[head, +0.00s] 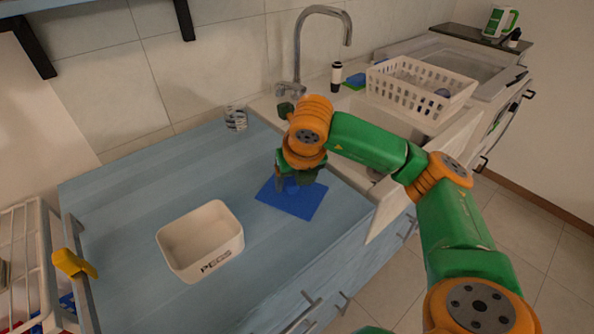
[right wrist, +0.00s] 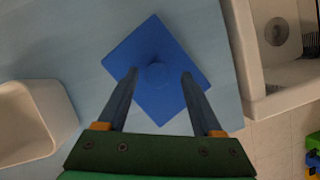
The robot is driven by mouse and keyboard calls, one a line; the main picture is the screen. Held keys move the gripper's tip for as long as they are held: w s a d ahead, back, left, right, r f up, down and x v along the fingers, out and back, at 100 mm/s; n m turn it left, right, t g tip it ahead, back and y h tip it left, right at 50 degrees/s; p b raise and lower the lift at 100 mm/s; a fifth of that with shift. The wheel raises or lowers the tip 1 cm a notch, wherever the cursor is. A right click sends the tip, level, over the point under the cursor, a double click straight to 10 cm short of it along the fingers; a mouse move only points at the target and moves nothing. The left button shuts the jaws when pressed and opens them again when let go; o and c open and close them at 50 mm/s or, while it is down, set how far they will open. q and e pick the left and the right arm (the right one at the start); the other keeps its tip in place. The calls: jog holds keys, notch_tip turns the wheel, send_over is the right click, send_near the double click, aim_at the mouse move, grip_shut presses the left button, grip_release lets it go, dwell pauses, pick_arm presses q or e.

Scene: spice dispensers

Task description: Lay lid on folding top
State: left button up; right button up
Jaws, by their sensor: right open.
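The lid (head: 304,205) is a flat blue square with a round knob, lying on the light-blue wooden worktop. In the right wrist view the lid (right wrist: 158,98) shows with its knob between my fingertips. My right gripper (head: 291,186) is right over the lid, open and empty; its two fingers (right wrist: 160,72) stand on either side of the knob with gaps. The light-blue worktop (head: 130,200) appears to be the folding top, but I cannot tell for certain. My left gripper is not in view.
A white bin (head: 228,255) marked PEGS stands left of the lid. A small patterned jar (head: 236,118) is at the back. A sink with a tap (head: 298,60) and a white basket (head: 418,95) lie to the right. A white rack (head: 20,250) is far left. The worktop's left part is clear.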

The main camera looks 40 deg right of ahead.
jog(key=p+v, duration=0.2)
jog(key=v, duration=0.9)
jog(key=shift+s+r, duration=0.15)
jog(key=shift+s, duration=0.05)
